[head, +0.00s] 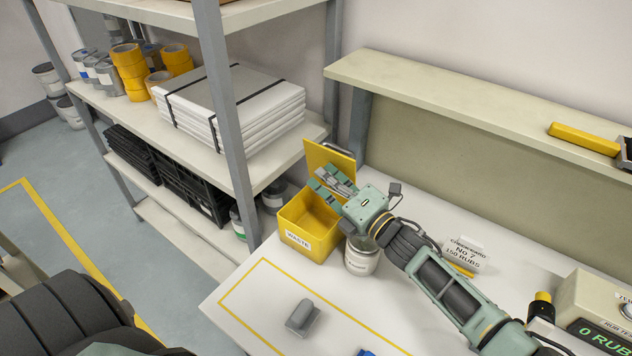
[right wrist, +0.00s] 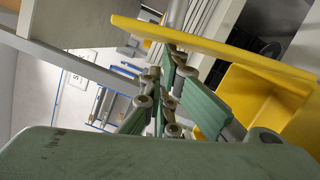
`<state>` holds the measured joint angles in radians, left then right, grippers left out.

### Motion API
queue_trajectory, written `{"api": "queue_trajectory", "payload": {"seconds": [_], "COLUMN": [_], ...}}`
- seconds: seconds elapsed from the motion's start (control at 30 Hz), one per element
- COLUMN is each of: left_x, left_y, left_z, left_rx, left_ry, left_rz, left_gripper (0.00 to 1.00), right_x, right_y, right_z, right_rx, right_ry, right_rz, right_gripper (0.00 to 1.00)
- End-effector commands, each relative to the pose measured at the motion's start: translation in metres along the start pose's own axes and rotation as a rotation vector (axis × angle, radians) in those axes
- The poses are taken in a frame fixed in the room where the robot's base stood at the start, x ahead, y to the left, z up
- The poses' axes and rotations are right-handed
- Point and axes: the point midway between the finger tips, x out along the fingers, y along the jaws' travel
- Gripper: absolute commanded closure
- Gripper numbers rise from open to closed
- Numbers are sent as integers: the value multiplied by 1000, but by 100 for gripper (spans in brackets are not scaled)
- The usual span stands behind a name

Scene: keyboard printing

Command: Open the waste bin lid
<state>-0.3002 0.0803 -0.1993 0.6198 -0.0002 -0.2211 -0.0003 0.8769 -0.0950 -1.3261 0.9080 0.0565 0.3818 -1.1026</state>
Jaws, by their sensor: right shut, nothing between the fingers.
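The yellow waste bin (head: 312,233) stands at the back left corner of the white table, with a white "WASTE" label on its front. Its yellow lid (head: 326,158) stands raised at the back, and the bin's inside shows. My right gripper (head: 326,182) is over the bin, in front of the raised lid. It is shut and empty. In the right wrist view the lid (right wrist: 210,42) runs close beside the fingers and the open bin (right wrist: 270,98) lies to the right. I cannot tell whether the fingers touch the lid. My left gripper is not in view.
A grey-white jar (head: 362,257) stands right of the bin, close under my right wrist. A metal shelf post (head: 226,130) rises left of the bin. A grey block (head: 302,318) lies at the table's front. A raised shelf (head: 450,95) runs along the back.

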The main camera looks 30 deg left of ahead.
Motion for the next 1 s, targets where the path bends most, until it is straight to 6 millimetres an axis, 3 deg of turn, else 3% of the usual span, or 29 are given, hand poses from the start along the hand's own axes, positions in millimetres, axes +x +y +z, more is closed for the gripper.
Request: {"api": "queue_trajectory", "payload": {"seconds": [0.27, 0.47, 0.67, 1.0], "left_x": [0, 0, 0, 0], "left_y": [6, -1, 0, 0], "left_z": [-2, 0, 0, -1], "left_rx": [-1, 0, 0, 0], "left_ry": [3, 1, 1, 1], "left_rz": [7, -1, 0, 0], "left_gripper": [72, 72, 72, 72], "right_x": [0, -5, -30, -95], "right_y": [1, 0, -1, -1], "right_z": [1, 1, 2, 3], "right_rx": [0, 1, 0, 2], "right_ry": [-1, -1, -2, -4], "right_rz": [0, -1, -1, -1], "right_gripper": [100, 100, 100, 100]}}
